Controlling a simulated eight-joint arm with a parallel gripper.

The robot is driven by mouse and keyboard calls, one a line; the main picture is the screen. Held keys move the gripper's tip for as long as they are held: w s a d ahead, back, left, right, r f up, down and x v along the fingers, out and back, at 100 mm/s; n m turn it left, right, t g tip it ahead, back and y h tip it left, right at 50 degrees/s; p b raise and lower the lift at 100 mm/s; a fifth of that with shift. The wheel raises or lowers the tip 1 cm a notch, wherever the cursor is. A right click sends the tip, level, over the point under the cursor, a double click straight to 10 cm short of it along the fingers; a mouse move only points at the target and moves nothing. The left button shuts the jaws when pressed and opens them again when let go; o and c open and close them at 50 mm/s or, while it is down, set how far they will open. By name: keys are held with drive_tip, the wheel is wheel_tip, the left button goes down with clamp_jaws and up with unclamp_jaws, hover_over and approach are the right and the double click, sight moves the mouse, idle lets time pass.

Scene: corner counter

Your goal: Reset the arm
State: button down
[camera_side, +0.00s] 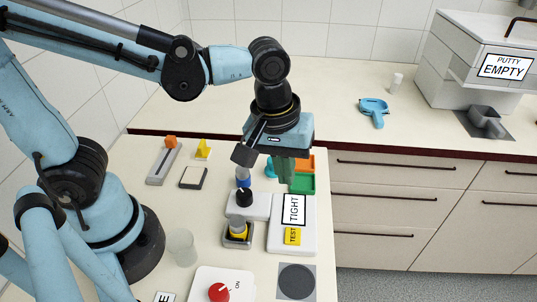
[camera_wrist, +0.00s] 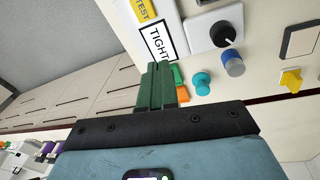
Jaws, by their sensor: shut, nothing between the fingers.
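My arm reaches from the left over the near counter in the side view. My gripper (camera_side: 284,172) points down above the green and orange trays. Its green fingers (camera_wrist: 156,72) are together in the wrist view, with nothing between them. A white box labelled TIGHT and TEST (camera_side: 306,241) lies just in front of the gripper; it also shows at the top of the wrist view (camera_wrist: 174,12). The fingers look apart from the box. The green tray (camera_side: 303,184) and the orange tray (camera_side: 308,163) are partly hidden by the gripper.
A black knob (camera_side: 244,197) with a blue piece, a metal holder (camera_side: 237,236), a clear cup (camera_side: 182,247) and a red knob (camera_side: 219,292) stand near my arm. A putty box marked EMPTY (camera_side: 462,60) stands back right. The far counter's middle is mostly clear.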

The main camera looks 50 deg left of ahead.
drive_tip(key=a+r+m+t, duration=0.2)
drive_tip(key=a+m+t, duration=0.3)
drive_tip(key=a, duration=0.8)
drive_tip(key=shift+w+a+m+t+y, duration=0.3)
drive_tip(key=shift+w+a+m+y, duration=0.1)
drive_tip(key=shift+m, duration=0.4)
drive_tip(key=c, duration=1.8)
unclamp_jaws()
drive_tip(key=shift+r, duration=0.1)
